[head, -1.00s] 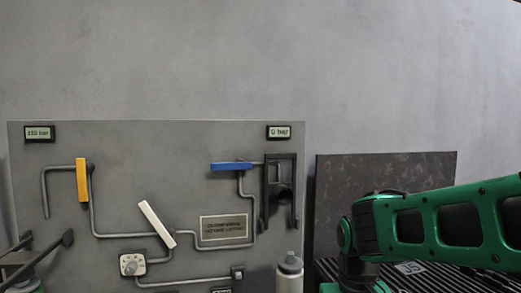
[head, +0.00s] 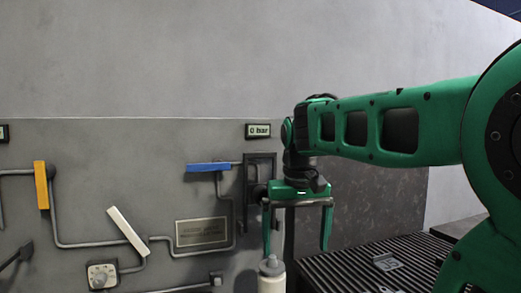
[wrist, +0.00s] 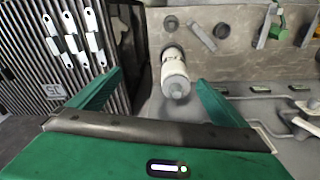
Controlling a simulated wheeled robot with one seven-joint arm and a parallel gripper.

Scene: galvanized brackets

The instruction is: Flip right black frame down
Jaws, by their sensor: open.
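The right black frame (head: 247,182) stands upright on the grey panel, beside the blue handle (head: 208,167) and below the "0 bar" display. Its right side and lower part are partly covered by my gripper. My gripper (head: 297,240) is open and empty, fingers pointing down, in front of the panel's right edge. It appears just right of the frame; I cannot tell whether they touch. In the wrist view, my open fingers (wrist: 160,85) are spread on either side of a grey-capped bottle (wrist: 174,75), which lies beyond them. I cannot make out the frame clearly there.
The bottle (head: 271,275) stands below my left finger in the head view. A ribbed dark surface (head: 345,270) lies right, with several white brackets (wrist: 75,40) in the wrist view. Yellow (head: 41,185) and white (head: 127,230) handles and pipes occupy the panel's left.

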